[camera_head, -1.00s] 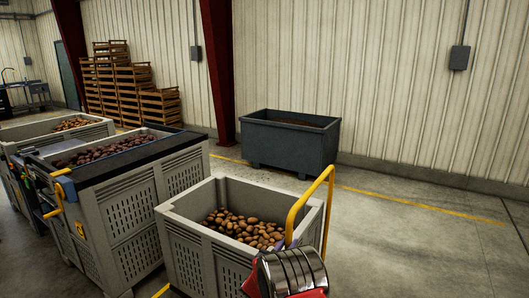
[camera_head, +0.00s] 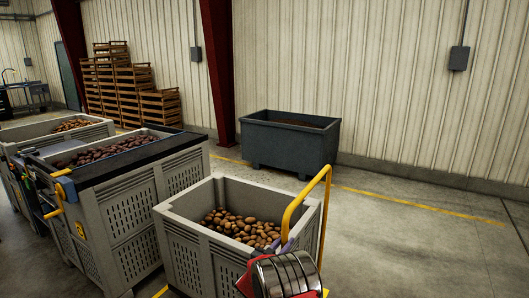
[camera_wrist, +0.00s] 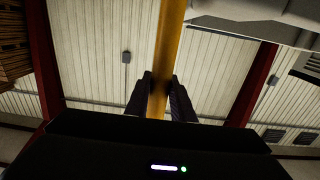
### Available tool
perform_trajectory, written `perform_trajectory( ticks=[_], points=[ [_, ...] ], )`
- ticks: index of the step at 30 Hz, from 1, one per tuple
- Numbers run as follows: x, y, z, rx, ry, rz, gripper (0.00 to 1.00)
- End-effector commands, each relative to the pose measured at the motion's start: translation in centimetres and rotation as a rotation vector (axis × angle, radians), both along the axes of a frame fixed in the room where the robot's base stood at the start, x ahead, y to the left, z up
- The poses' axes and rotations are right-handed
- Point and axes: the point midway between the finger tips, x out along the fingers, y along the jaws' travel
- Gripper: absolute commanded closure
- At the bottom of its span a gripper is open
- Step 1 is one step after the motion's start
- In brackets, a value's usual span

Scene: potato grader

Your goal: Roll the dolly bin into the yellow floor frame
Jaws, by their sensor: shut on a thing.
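The dolly bin (camera_head: 192,258) is a grey crate partly full of potatoes, at the lower middle of the head view. Its yellow push handle (camera_head: 325,205) rises at its right side. My gripper (camera_wrist: 160,98) is shut on the yellow handle bar (camera_wrist: 168,50) in the wrist view, one dark finger on each side. In the head view my arm hides the lower part of the handle and some of the bin's near right side.
A vented grey bin (camera_head: 128,232) of potatoes stands close at the left. A dark blue-grey bin (camera_head: 285,145) stands behind, near the wall. A yellow floor line (camera_head: 400,203) runs along the wall. Wooden crates (camera_head: 125,85) are stacked at the back left. The floor at right is clear.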

Motion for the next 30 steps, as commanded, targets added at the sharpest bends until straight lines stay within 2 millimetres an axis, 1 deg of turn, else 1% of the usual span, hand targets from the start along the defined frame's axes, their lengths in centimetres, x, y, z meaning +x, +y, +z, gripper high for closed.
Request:
perform_trajectory(
  ticks=[1, 6, 23, 30],
  points=[
    [0.4, 0.9, 0.2, 0.001, -0.002, 0.016, 1.0],
    [0.9, 1.9, 0.3, 0.001, -0.003, 0.021, 1.0],
    [2.2, 3.9, 0.2, 0.001, -0.003, 0.013, 1.0],
    [2.9, 5.3, 0.3, 0.002, -0.003, 0.021, 1.0]
  ],
)
